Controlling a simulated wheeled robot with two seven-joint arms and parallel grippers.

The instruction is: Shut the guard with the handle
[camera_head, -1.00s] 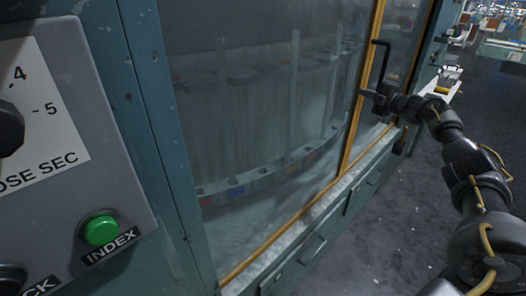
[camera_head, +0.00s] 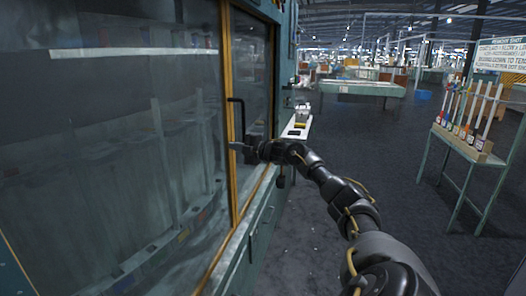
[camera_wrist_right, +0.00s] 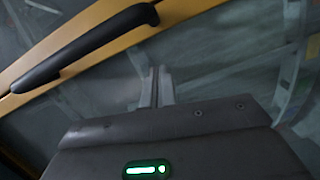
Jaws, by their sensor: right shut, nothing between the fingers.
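The guard is a glass panel (camera_head: 110,150) in a yellow frame (camera_head: 230,190) on the front of a teal cabinet. Its black bar handle (camera_head: 242,117) stands upright by the yellow post in the head view. In the right wrist view the handle (camera_wrist_right: 85,45) runs slanting along the yellow frame at the upper left. My left gripper is out of view.
Behind the glass stand pale upright tubes (camera_head: 160,150). A white shelf (camera_head: 297,127) with a small device juts out beyond the cabinet. A teal stand (camera_head: 465,150) with several tubes is at the right. Open floor (camera_head: 390,150) lies between.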

